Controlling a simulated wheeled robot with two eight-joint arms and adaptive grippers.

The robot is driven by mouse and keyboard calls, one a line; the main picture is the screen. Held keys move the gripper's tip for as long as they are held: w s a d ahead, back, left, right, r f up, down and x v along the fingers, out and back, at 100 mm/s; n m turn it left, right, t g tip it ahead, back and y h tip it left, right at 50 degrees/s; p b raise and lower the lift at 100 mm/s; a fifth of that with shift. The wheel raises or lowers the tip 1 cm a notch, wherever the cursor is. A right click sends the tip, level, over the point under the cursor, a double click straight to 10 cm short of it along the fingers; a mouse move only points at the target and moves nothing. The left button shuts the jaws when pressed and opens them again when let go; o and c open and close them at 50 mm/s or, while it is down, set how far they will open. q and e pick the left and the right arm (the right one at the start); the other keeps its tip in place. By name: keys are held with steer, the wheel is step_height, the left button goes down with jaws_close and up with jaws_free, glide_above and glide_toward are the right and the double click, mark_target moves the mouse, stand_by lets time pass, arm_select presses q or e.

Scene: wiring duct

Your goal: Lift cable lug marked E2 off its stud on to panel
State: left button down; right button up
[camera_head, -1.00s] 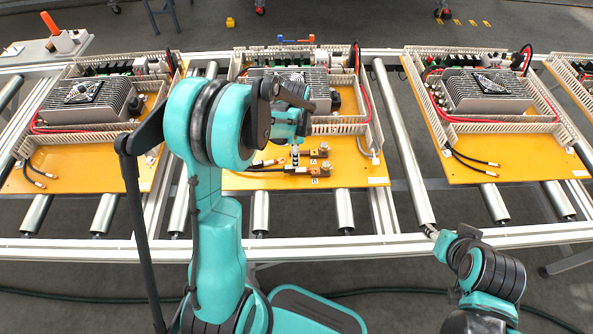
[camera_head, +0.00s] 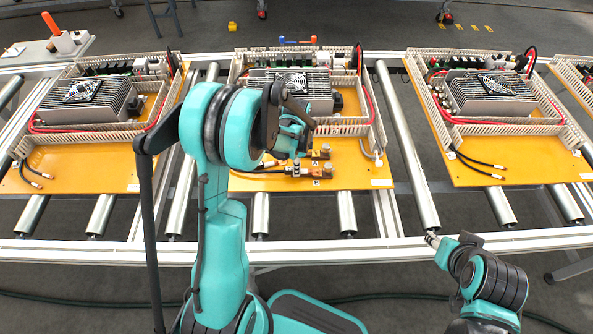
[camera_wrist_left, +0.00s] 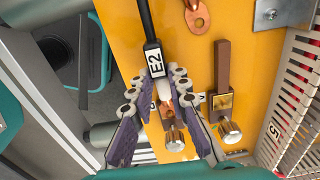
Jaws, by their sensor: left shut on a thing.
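The black cable with the white E2 label (camera_wrist_left: 155,63) comes down from the top of the left wrist view. My left gripper (camera_wrist_left: 166,85) is shut around its pale lug barrel, just below the label. Copper shows between the fingers beside a silver stud head (camera_wrist_left: 174,138); I cannot tell whether the lug's eye is around this stud. In the head view my left gripper (camera_head: 297,160) is over the front of the middle yellow panel (camera_head: 340,178). My right arm is at lower right, its gripper (camera_head: 433,239) small and unclear.
A second stud (camera_wrist_left: 229,131) with a copper bar stands just right of the held lug. A loose copper lug (camera_wrist_left: 196,22) lies on the panel above. White slotted duct (camera_wrist_left: 300,75) borders the right side. Grey roller conveyor (camera_head: 345,212) carries the panels.

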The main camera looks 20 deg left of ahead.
arm_select(q)
steer(key=shift+r, duration=0.15)
step_height(320, 180, up, 4)
steer(key=shift+r+p, duration=0.15)
steer(key=shift+p, duration=1)
steer(key=d+r+p, duration=0.3)
steer(key=d+r, duration=0.3)
steer(key=d, duration=0.5)
steer(key=shift+w+d+r, duration=0.15)
steer(key=shift+d+r, duration=0.1)
steer(key=shift+d, duration=0.1)
steer(key=shift+r, duration=0.15)
steer(key=shift+r+p, duration=1.45)
steer(key=shift+r, duration=0.35)
